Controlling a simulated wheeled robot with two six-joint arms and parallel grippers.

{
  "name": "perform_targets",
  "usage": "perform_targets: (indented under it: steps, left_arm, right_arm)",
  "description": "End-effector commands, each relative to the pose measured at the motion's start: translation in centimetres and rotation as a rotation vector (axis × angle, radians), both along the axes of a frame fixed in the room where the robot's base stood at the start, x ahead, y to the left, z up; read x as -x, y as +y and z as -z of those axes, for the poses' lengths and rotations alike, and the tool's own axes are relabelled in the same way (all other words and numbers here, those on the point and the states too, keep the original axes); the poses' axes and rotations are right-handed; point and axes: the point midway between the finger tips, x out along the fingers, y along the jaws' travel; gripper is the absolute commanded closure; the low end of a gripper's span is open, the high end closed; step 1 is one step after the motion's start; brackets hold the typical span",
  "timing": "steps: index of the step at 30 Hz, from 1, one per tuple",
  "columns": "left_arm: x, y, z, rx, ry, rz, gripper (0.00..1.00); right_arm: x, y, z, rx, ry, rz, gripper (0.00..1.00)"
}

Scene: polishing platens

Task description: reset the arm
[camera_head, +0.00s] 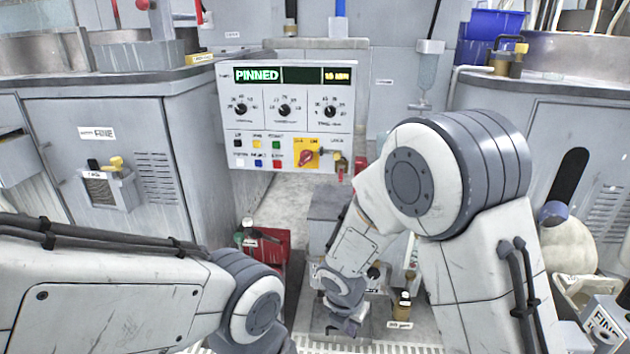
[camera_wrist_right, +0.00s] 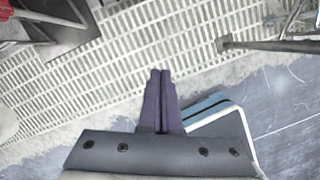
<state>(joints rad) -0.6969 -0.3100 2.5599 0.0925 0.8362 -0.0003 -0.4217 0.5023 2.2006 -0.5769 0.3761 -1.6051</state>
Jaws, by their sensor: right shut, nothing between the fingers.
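My right arm reaches in from the right of the head view, bends at a large grey-and-white joint, and its wrist end points down to the right gripper (camera_head: 350,325), small and partly hidden there. In the right wrist view the right gripper (camera_wrist_right: 160,75) has its two dark fingers together, with nothing between them, above a light slotted grating (camera_wrist_right: 110,70). My left arm lies across the lower left of the head view. Its gripper is outside the picture.
A control panel (camera_head: 285,150) reading PINNED stands at the back centre. Grey cabinets (camera_head: 95,160) flank the aisle. A red container (camera_head: 268,250) and small bottles (camera_head: 402,305) stand low near the arms. A blue-edged flat item (camera_wrist_right: 213,115) lies beside the fingers in the wrist view.

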Motion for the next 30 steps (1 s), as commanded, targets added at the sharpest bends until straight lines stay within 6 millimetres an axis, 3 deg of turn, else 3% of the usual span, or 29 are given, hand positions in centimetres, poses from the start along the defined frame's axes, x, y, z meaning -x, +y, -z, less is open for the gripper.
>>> perform_targets:
  steps: [8, 15, 25, 27, 30]
  left_arm:
    - [0.0, 0.0, -0.3, 0.0, 0.0, 0.0, 0.5]
    - [0.0, 0.0, -0.5, 0.0, 0.0, 0.0, 0.5]
    - [0.0, 0.0, -0.8, 0.0, 0.0, 0.0, 0.5]
    - [0.0, 0.0, -3.5, -0.001, 0.001, 0.0, 0.5]
    - [0.0, 0.0, -5.7, 0.001, -0.001, 0.0, 0.5]
  right_arm:
    - [4.7, 1.1, -6.1, -0.121, -0.056, 0.533, 1.0]
    - [13.1, 2.1, -11.7, -0.277, -0.037, 1.251, 1.0]
    - [22.3, 2.6, -15.1, -0.338, 0.092, 1.931, 1.0]
    - [21.9, 2.7, -17.6, -0.332, 0.085, 1.92, 1.0]
    - [21.8, 2.7, -19.8, -0.332, 0.084, 1.918, 1.0]
